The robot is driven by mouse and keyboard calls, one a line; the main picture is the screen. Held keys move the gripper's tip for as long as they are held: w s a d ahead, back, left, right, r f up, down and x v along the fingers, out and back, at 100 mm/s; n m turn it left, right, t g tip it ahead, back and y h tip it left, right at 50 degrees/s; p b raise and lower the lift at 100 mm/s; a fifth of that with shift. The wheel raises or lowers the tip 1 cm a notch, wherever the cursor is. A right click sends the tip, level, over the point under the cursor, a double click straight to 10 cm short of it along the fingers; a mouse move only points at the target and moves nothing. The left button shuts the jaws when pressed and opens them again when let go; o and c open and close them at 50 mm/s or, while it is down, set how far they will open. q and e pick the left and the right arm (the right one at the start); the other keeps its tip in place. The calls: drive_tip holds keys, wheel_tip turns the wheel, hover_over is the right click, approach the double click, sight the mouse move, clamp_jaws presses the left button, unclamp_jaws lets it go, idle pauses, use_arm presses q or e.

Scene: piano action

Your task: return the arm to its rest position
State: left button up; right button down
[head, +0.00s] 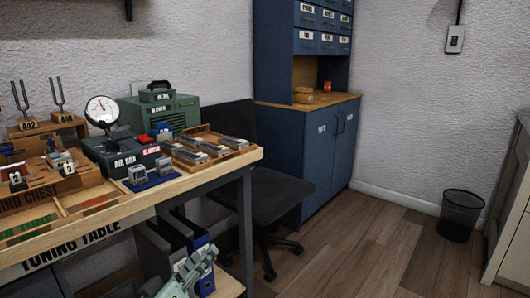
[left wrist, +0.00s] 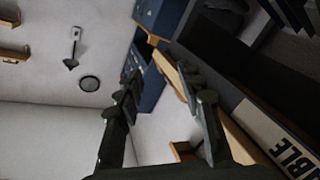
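My left arm (head: 188,277) shows at the bottom of the head view, in front of the tuning table (head: 205,183) and below its top. In the left wrist view my left gripper (left wrist: 160,75) has its two dark fingers spread apart, with nothing between them. The table's front edge and part of its lettering (left wrist: 290,150) lie close on the right of that view. My right gripper is in neither view.
On the table stand a dial gauge (head: 102,110), a green case (head: 175,112), wooden trays and tuning forks. Binders (head: 198,240) stand beneath. A dark chair (head: 275,190), blue cabinet (head: 325,150) and wire bin (head: 460,215) stand beyond. Floor (head: 370,245) right of the table is clear.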

use_arm(q)
drive_tip(key=s+a+f+m+g+y, duration=0.15)
drive_tip(key=s+f+g, duration=0.3)
drive_tip(key=f, duration=0.85)
drive_tip(key=s+a+f+m+g+y, duration=0.2)
drive_tip(key=s+a+f+g, duration=0.2)
drive_tip(key=s+f, duration=0.4)
drive_tip(key=s+a+f+m+g+y, duration=0.1)
drive_tip(key=s+a+f+g+y, duration=0.2)
drive_tip(key=s, duration=1)
drive_tip(key=a+f+g, duration=0.2)
drive_tip(key=a+f, duration=0.2)
drive_tip(key=f, duration=0.2)
drive_tip(key=shift+s+a+f+m+y, duration=0.2)
drive_tip(key=shift+s+a+m+y, duration=0.1)
drive_tip(key=shift+s+m+y, duration=0.1)
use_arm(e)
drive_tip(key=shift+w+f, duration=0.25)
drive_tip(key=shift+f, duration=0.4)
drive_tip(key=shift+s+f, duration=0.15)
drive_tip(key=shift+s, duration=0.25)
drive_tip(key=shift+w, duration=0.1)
